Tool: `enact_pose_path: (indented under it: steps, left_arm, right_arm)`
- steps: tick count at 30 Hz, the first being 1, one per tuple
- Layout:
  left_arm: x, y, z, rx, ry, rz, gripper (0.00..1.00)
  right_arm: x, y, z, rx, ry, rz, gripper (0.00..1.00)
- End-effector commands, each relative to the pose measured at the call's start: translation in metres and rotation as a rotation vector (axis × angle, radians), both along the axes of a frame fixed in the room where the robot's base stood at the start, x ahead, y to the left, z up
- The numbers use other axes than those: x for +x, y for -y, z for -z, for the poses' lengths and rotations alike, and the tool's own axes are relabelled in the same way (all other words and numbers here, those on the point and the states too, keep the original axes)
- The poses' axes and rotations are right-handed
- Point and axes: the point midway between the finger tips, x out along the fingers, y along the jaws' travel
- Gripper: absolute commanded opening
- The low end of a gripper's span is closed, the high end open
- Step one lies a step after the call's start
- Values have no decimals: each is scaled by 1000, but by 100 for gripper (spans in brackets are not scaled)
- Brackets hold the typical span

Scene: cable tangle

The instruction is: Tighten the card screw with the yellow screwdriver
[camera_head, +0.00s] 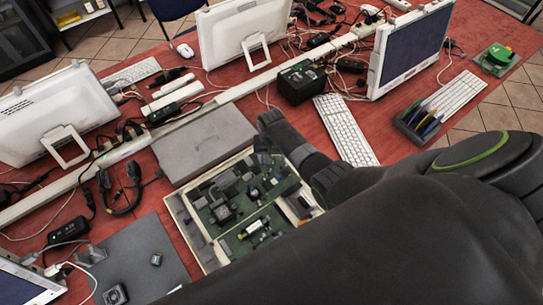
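An open case (182,215) with a light rim holds green circuit boards (221,207) at the centre. A small white and yellow cylindrical part (255,226) lies on the lower board. A dark tray (406,124) at the right holds several slim coloured tools (428,122); a yellow one seems to be among them, but they are too small to tell apart. I cannot make out the card screw. My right arm crosses the lower right, and its gripper (266,132) is over the case's far edge. Its fingers are dark and unclear. My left gripper is not in view.
A grey lid-like panel (204,142) lies behind the case. A dark grey mat (139,262) with small parts is at the lower left. White monitors, keyboards (345,130), a black box (301,83) and cables crowd the red table. A green device (496,58) stands far right.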

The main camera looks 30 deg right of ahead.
Motion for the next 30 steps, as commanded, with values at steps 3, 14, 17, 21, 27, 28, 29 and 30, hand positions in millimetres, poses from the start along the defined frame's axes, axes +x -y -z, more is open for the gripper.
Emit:
enact_pose_path:
  steps: [3,14,17,21,27,28,29,30]
  left_arm:
    - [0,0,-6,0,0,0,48]
    - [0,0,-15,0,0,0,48]
    - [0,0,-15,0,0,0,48]
    - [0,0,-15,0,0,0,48]
    - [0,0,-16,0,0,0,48]
    - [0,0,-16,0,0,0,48]
    - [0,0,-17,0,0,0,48]
    - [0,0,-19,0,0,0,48]
  right_arm:
    - [0,0,-2,0,-1,93,34]
    - [0,-1,-1,1,-1,380,34]
    - [0,-1,-1,0,0,411,34]
    - [0,0,0,0,0,416,34]
    - [1,0,-1,0,0,433,34]
    - [1,0,-1,-1,0,448,34]
    - [1,0,-2,-1,0,471,34]
    - [1,0,-2,-1,0,508,30]
